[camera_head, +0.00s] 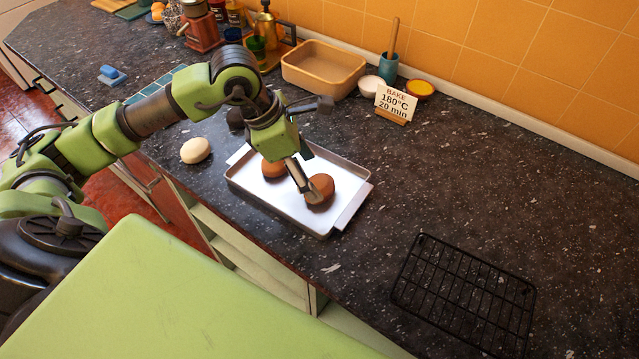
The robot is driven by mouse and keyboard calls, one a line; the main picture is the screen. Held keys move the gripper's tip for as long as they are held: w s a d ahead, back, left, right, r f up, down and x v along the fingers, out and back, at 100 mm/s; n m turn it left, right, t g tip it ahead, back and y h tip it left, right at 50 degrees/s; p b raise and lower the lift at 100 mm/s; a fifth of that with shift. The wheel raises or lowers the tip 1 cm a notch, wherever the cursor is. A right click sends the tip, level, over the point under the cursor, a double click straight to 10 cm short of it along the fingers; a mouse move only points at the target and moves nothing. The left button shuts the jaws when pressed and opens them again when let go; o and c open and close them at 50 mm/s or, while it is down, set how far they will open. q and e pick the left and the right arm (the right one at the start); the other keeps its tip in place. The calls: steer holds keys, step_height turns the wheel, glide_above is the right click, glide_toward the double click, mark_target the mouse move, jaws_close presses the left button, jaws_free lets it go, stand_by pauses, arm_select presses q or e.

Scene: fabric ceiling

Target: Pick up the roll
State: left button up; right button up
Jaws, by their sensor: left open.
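A brown roll (321,188) lies on the right part of a white baking tray (262,207). A second brown roll (273,169) lies on the tray further left and back, partly hidden by my left gripper. A pale roll (195,150) sits on the counter left of the tray. My left gripper (305,188) is open and points down at the right brown roll, with a fingertip at its left side. I cannot tell whether it touches the roll. My right gripper is not in view.
A black wire rack (464,291) lies empty at the counter's right front. A wooden-coloured bin (322,70), a bake sign (395,103), a blue pot (388,68) and small bowls stand along the back wall.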

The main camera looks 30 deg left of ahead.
mark_target(317, 181)
arm_select(q)
steer(key=shift+p+x, duration=0.5)
steer(key=shift+x, duration=1.4)
steer(key=shift+s, duration=0.15)
steer(key=c, duration=1.2)
steer(key=shift+r, duration=0.2)
